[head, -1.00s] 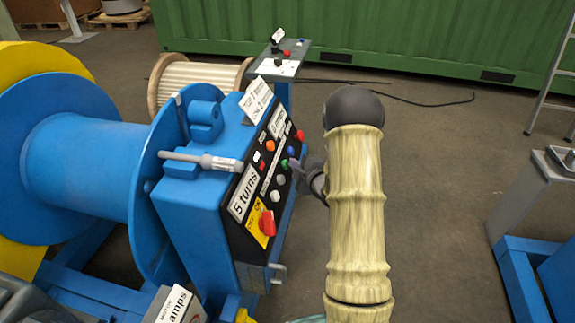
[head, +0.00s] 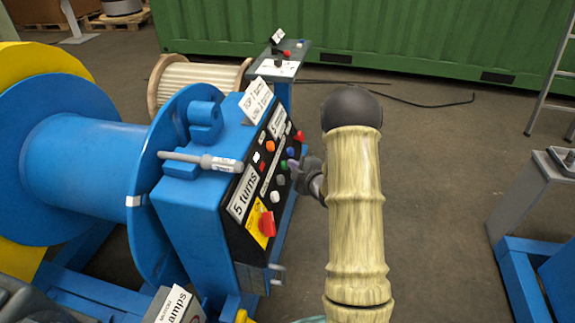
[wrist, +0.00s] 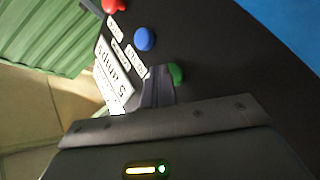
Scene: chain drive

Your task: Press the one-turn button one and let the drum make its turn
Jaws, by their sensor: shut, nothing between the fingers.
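A blue button (wrist: 145,39) and a red one (wrist: 114,5) sit farther along. The labels are too small to tell which button is one. The blue drum (head: 90,165) stands left of the box.
A red rotary knob (head: 267,224) sits low on the panel. The floor (head: 430,180) right of my arm is clear; a blue-framed stand (head: 520,270) is at far right.

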